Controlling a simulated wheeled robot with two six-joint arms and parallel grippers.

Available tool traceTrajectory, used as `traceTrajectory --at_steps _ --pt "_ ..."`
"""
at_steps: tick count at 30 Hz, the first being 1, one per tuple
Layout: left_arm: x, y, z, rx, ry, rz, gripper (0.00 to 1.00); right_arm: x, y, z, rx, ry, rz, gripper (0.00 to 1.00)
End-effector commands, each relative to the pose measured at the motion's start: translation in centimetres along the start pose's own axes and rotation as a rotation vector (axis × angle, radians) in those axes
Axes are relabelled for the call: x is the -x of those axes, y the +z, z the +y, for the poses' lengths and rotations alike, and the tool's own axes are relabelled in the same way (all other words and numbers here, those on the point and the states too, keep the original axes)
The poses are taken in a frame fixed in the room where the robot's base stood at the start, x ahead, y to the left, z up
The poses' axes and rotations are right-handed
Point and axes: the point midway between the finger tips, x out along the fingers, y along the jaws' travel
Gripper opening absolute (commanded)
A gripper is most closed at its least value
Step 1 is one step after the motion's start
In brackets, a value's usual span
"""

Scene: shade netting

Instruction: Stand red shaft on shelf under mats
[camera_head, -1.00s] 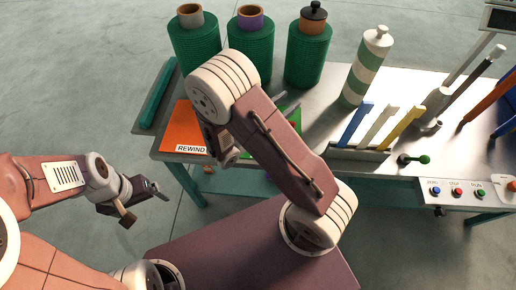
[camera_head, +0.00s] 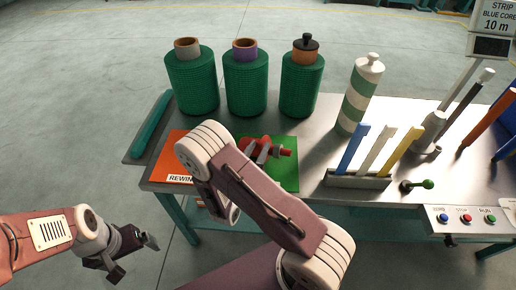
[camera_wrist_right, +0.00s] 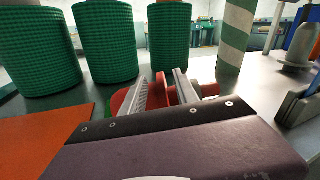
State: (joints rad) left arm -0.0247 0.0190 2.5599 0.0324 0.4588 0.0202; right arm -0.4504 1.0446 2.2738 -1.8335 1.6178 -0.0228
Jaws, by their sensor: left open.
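The red shaft (camera_head: 287,152) lies on the green mat (camera_head: 290,180) beside the orange mat (camera_head: 160,165). My right gripper (camera_head: 268,149) is at the shaft; its two grey fingers stand apart, with red showing between and on both sides of them in the right wrist view (camera_wrist_right: 160,88). I cannot tell whether they touch the shaft. The forearm hides the gripper body in the head view. My left gripper (camera_head: 135,255) is open and empty, left of the table. The teal shelf (camera_head: 365,222) under the tabletop is partly hidden by the table and my arm.
Three green netting rolls (camera_head: 192,85) and a striped bottle (camera_head: 358,95) stand behind the mats. A rack (camera_head: 358,180) with blue, white and yellow strips is to the right. A green-knobbed lever (camera_head: 427,184) and button panel (camera_head: 465,217) lie further right. Floor left of the table is clear.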

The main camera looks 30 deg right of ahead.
Motion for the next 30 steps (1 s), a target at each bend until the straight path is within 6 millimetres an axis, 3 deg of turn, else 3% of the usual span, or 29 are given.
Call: traceTrajectory --at_steps 3,10,11,15,30 --pt "-0.1 0.0 0.0 0.0 0.0 0.0 0.94 -1.6 -0.1 -0.1 0.0 -0.003 0.001 0.36" --pt "-0.1 0.0 0.0 0.0 0.0 0.0 0.94 -1.9 0.0 0.0 0.0 0.0 0.0 0.36" --pt "-0.1 0.0 0.0 0.0 0.0 0.0 0.94 -1.9 0.0 0.0 0.0 0.0 0.0 0.34" --pt "-0.1 0.0 0.0 0.0 0.0 0.0 0.94 -1.9 0.0 0.0 0.0 0.0 0.001 0.0" --pt "-0.1 0.0 0.0 0.0 0.0 0.0 0.94 -1.9 -0.1 0.0 0.0 0.0 0.001 0.0"
